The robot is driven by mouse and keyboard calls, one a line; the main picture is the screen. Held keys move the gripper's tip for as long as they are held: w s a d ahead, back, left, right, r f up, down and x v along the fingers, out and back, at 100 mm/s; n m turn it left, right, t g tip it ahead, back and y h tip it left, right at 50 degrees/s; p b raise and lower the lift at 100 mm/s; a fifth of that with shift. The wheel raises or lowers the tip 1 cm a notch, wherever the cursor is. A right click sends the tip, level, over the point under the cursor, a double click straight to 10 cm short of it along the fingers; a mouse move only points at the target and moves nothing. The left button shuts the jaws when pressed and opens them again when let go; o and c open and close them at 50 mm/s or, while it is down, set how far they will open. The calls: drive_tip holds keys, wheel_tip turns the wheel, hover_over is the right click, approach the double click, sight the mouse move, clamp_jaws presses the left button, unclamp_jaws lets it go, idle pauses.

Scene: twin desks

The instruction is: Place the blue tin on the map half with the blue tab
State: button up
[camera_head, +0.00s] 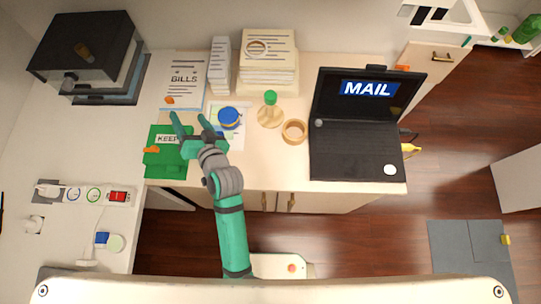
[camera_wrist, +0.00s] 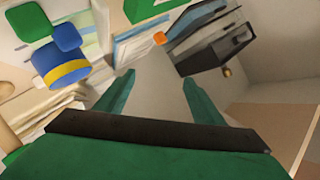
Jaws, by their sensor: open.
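The blue tin (camera_head: 229,116) stands on the back desk, on or against a pale printed sheet (camera_head: 238,138) that looks like a map. In the wrist view the tin (camera_wrist: 62,64) is blue with a yellow band, at upper left, outside my fingers. My gripper (camera_head: 190,123) is open and empty, just left of the tin, above the edge of the green folder. Its fingers also show in the wrist view (camera_wrist: 157,98), spread apart with nothing between them.
A green KEEP folder (camera_head: 165,165) and a BILLS sheet (camera_head: 184,75) lie left. A green-topped stand (camera_head: 270,98), a wooden ring (camera_head: 294,131) and an open laptop (camera_head: 357,150) are right. Paper stacks (camera_head: 268,75) and black trays (camera_head: 88,45) stand at the back.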

drive_tip(key=s+d+f+h, duration=0.2)
drive_tip(key=s+d, duration=0.2)
drive_tip(key=s+d+f+m+t+h, duration=0.1)
drive_tip(key=s+d+f+h, duration=0.1)
drive_tip(key=s+d, duration=0.3)
drive_tip(key=s+d+f+m+h, duration=0.1)
drive_tip(key=s+d+f+h, duration=0.1)
drive_tip(key=s+d, duration=0.2)
drive_tip(key=shift+s+d+t, duration=0.3)
drive_tip(key=shift+s+t, duration=0.1)
drive_tip(key=shift+s, duration=0.2)
drive_tip(key=s+d+r+n+t+h, duration=0.1)
drive_tip(key=s+d+r+n+h, duration=0.1)
drive_tip(key=s+d, duration=0.8)
drive_tip(key=s+r+n, duration=0.1)
drive_tip(key=s+r, duration=0.1)
drive_tip(key=s, duration=0.2)
drive_tip(key=shift+d+r+n, duration=0.3)
drive_tip(key=shift+r, duration=0.05)
